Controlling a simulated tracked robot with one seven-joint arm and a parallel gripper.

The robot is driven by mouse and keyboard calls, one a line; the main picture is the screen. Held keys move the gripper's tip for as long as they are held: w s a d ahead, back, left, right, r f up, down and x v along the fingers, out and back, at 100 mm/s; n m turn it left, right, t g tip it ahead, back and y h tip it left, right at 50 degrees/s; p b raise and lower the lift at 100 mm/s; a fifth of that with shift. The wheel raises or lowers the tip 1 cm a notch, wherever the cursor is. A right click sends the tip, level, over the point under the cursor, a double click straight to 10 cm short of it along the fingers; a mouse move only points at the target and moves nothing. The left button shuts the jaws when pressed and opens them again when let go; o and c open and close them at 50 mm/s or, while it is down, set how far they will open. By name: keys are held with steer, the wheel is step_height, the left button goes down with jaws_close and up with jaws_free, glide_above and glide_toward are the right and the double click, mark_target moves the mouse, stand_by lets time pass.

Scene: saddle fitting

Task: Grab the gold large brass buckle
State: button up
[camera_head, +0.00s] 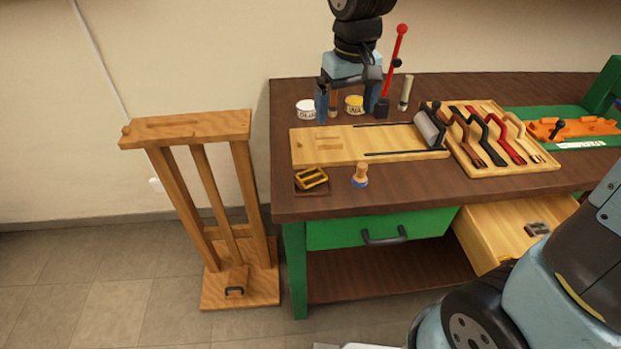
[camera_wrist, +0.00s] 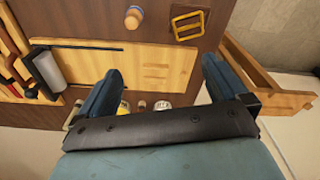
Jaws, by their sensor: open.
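The gold large brass buckle (camera_head: 312,178) lies on a small dark brown pad at the front left corner of the brown workbench (camera_head: 420,190). It also shows in the wrist view (camera_wrist: 188,25), near the top right of centre, as a gold frame with a bar across it. My gripper (camera_head: 349,97) is above the back of the bench, pointing down, with its two blue fingers apart and nothing between them. In the wrist view the fingers (camera_wrist: 160,88) stand wide apart over the light wooden board, and the buckle is beyond them, clear of both.
A wooden-handled tool (camera_head: 361,176) stands close right of the buckle. The board with a roller (camera_head: 430,128) lies behind it. White and yellow tins (camera_head: 306,109) stand near my gripper. A tray of strap-like pieces (camera_head: 500,140) is right. A wooden stand (camera_head: 215,200) is left of the bench. A drawer (camera_head: 510,225) is open.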

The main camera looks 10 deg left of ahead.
steer(key=a+f+n, duration=0.1)
steer(key=a+f, duration=0.3)
steer(key=a, duration=0.3)
glide_above(311, 176)
steer(key=shift+g, duration=0.4)
step_height(311, 176, down, 9)
steer(key=shift+w+a+r, duration=0.1)
steer(key=shift+d+f, duration=0.2)
steer(key=shift+f, duration=2.5)
steer(key=c, duration=1)
steer(key=shift+o, duration=0.2)
steer(key=shift+r, duration=0.15)
